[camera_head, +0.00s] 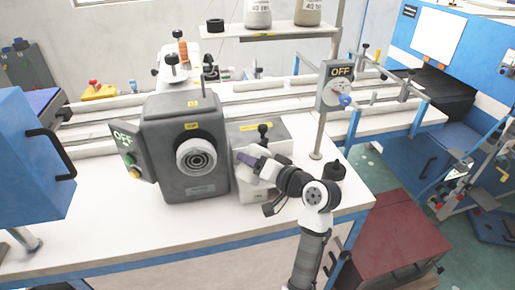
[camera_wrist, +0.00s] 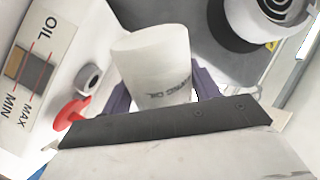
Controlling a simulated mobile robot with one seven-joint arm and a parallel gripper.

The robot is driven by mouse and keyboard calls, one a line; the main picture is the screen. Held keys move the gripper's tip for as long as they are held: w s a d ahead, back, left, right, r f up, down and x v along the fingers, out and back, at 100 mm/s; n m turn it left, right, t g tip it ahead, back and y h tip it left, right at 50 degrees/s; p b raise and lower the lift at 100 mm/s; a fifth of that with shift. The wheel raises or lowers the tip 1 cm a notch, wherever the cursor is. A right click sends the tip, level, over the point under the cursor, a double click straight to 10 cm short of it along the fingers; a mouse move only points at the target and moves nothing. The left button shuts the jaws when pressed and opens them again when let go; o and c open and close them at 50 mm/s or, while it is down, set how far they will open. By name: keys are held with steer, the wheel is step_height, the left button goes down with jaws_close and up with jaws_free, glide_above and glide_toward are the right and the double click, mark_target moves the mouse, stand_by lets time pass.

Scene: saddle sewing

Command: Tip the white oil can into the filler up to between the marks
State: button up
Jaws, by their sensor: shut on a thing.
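My gripper (camera_wrist: 162,92) is shut on the white oil can (camera_wrist: 152,58), with a purple finger on each side of it. The can has dark lettering on its side; its contents are not visible. In the wrist view, a white housing on the left bears an oil gauge (camera_wrist: 22,66) marked OIL, MAX and MIN, with red lines and a brownish window. A grey round fitting (camera_wrist: 90,78), perhaps the filler, is beside the can, with a red part (camera_wrist: 70,112) near it. In the head view my gripper (camera_head: 250,160) is at the white housing (camera_head: 264,138), partly hiding it.
The dark grey machine (camera_head: 182,140) with a round dial stands left of my gripper. A post with an OFF switch (camera_head: 337,86) rises to the right, and a small black container (camera_head: 333,171) stands near the table edge. The front left table top (camera_head: 110,220) is clear.

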steer(key=shift+s+a+f+m+p, duration=0.1)
steer(key=shift+s+f+m+p, duration=0.1)
steer(key=shift+f+m+p, duration=0.15)
steer(key=shift+s+a+f+m+g+p, duration=0.15)
steer(key=shift+s+f+m+g+p, duration=0.15)
steer(key=shift+m+p, duration=0.35)
steer(key=shift+s+a+f+m+g+p, duration=0.1)
steer(key=shift+f+m+g+p, duration=0.05)
steer(key=shift+m+g+p, duration=0.35)
steer(key=shift+f+m+y, duration=0.2)
steer(key=shift+m+y, duration=0.2)
steer(key=shift+s+a+r+m+g, duration=0.15)
steer(key=shift+m+g, duration=0.35)
steer(key=shift+m, duration=0.5)
steer(key=r+m+g+y, duration=0.1)
steer(key=m, duration=0.1)
steer(key=shift+r+m, duration=0.15)
steer(key=shift+m, duration=0.25)
